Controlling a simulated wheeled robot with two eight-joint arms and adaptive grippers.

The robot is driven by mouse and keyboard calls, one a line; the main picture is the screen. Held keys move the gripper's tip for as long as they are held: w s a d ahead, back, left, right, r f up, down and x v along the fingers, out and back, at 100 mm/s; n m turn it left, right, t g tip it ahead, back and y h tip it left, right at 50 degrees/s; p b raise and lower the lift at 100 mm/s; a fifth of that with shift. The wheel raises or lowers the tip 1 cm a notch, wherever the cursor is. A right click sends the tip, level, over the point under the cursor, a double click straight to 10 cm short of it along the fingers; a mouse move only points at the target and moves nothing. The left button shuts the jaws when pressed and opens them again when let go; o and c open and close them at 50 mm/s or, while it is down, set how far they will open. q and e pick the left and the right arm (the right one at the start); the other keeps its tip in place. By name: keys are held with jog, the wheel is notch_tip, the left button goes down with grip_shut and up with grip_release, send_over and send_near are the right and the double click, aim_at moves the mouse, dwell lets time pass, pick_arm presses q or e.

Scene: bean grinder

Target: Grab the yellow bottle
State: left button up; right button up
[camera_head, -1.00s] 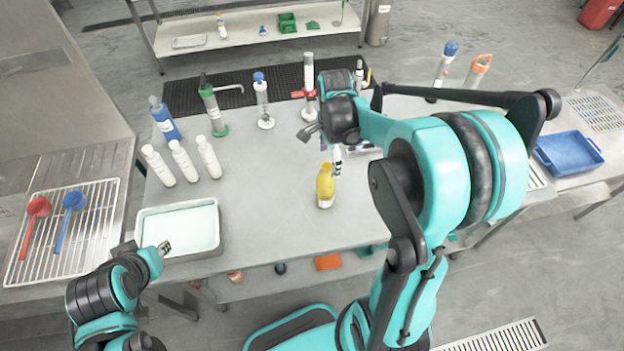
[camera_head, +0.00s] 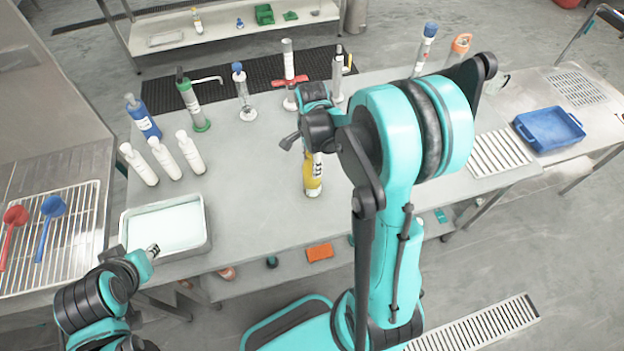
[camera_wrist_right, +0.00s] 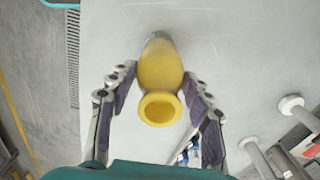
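The yellow bottle (camera_head: 313,183) stands on the grey table, its upper part partly hidden by my right gripper (camera_head: 312,160) in the head view. In the right wrist view, the bottle (camera_wrist_right: 160,72) shows its round open mouth toward the camera. My left gripper (camera_head: 153,250) is near the front left of the table, beside the white tray, away from the bottle. Its fingers are too small to tell their opening.
A white tray (camera_head: 204,228) lies at the table's front left. White bottles (camera_head: 163,158) and a blue bottle (camera_head: 142,118) stand at the left. Pump and flask items (camera_head: 243,95) line the back. The table around the yellow bottle is mostly clear.

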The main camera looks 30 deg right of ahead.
grip_shut()
